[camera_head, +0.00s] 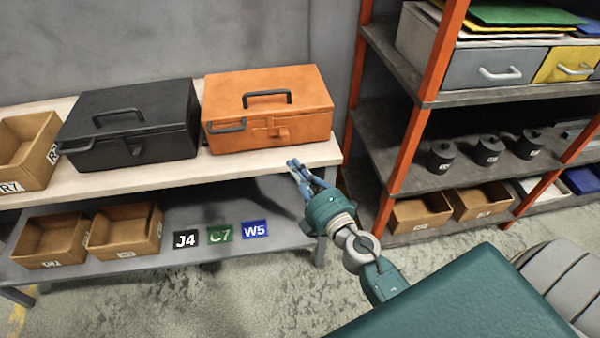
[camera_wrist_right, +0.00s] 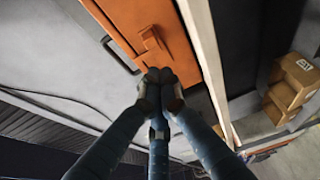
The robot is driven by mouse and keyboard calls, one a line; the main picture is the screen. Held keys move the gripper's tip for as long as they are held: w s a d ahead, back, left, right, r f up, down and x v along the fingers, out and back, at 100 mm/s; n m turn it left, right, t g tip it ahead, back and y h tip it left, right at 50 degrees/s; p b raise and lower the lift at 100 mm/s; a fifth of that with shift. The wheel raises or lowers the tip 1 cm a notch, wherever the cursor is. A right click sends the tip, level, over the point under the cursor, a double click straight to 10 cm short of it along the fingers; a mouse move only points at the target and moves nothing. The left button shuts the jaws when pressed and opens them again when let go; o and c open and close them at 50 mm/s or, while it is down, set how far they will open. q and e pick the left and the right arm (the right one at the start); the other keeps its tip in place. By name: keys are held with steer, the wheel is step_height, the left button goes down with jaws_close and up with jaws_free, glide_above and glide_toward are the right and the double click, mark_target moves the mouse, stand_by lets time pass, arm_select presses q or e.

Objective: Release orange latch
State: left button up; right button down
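An orange toolbox (camera_head: 268,108) stands closed on the pale bench top, with a dark handle on its lid. Its orange latch (camera_head: 278,132) is on the front face; it also shows in the right wrist view (camera_wrist_right: 153,42). I cannot tell whether the latch is fastened. My right gripper (camera_head: 294,164) is in front of the bench edge, below and slightly right of the latch in the picture. In the right wrist view its blue fingers (camera_wrist_right: 160,78) come together at the tips, with nothing seen between them. They look apart from the latch. My left gripper is not in view.
A black toolbox (camera_head: 133,122) stands left of the orange one, and a cardboard bin (camera_head: 28,150) stands further left. The lower shelf holds two bins and labels J4, C7 and W5. An orange-posted shelf rack (camera_head: 398,165) stands close on the right.

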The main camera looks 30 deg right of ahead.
steer(key=shift+s, duration=1.2)
steer(key=s+f+m+g, duration=0.3)
steer(key=s+f, duration=0.1)
steer(key=f, duration=0.8)
steer(key=s+a+f+m+g+h, duration=0.1)
steer(key=s+f+m+g, duration=0.3)
steer(key=f, duration=0.8)
steer(key=s+f+m+g, duration=0.15)
steer(key=s+f, duration=0.35)
steer(key=f, duration=0.7)
steer(key=s+f+m+g, duration=0.2)
steer(key=s+f, duration=0.4)
steer(key=s, duration=0.5)
steer(key=s+f+m+g, duration=0.3)
steer(key=s+f, duration=0.3)
steer(key=s, duration=0.4)
steer(key=s+f+m+g, duration=0.2)
steer(key=s+f, duration=0.4)
steer(key=s, duration=0.5)
steer(key=shift+s+a+f+m+g, duration=0.15)
steer(key=shift+s+f+m+g, duration=0.2)
steer(key=shift+g, duration=0.4)
